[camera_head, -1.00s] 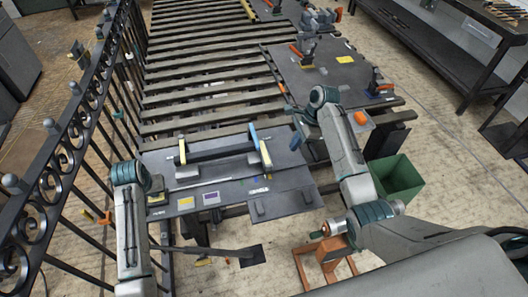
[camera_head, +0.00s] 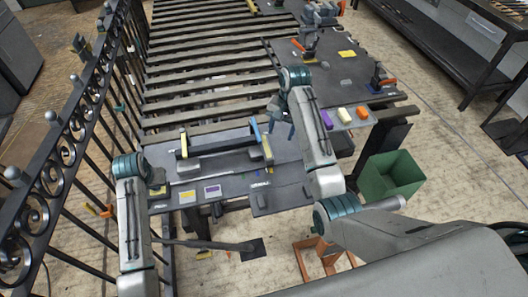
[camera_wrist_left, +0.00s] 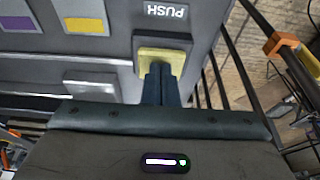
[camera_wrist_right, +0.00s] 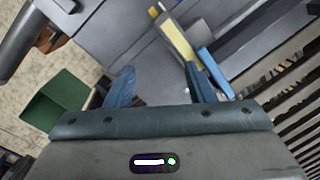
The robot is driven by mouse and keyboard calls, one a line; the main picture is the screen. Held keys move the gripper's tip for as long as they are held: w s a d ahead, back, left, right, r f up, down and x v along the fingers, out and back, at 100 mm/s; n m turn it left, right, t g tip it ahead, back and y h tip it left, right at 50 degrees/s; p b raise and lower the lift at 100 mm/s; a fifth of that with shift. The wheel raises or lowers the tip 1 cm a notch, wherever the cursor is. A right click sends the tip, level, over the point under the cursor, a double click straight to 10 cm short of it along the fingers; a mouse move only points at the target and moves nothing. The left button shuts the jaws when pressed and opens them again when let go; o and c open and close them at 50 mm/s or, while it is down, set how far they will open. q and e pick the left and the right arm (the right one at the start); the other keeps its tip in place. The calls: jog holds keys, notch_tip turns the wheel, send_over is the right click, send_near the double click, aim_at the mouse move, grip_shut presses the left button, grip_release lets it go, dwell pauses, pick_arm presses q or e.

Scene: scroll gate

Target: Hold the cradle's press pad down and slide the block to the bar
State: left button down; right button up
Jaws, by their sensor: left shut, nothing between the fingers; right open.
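The yellow press pad (camera_wrist_left: 165,55) sits in a dark frame beside the PUSH label in the left wrist view; it also shows at the cradle's left (camera_head: 158,190). My left gripper (camera_wrist_left: 160,72) is shut and empty, its tips at the pad and seemingly touching it. The cradle has a dark crosspiece (camera_head: 218,145), a yellow bar (camera_head: 267,150) and a blue piece (camera_head: 254,129) at its right end. A grey block-like piece (camera_head: 212,163) lies in front of the crosspiece. My right gripper (camera_head: 281,115) is open and empty, above and right of the blue piece; its fingers (camera_wrist_right: 158,78) also show in the right wrist view.
Yellow and purple labels (camera_head: 212,190) lie along the bench's front edge. Purple, yellow and orange items (camera_head: 344,115) sit to the right of my right arm. A green bin (camera_head: 392,178) stands on the floor. A scrolled iron gate (camera_head: 60,160) runs along the left.

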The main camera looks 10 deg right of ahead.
aim_at(269, 153)
jog(key=a+r+n+h, duration=0.2)
jog(key=a+n, duration=0.2)
jog(key=n, duration=0.3)
notch_tip(269, 153, down, 12)
jog(key=shift+s+f, duration=0.15)
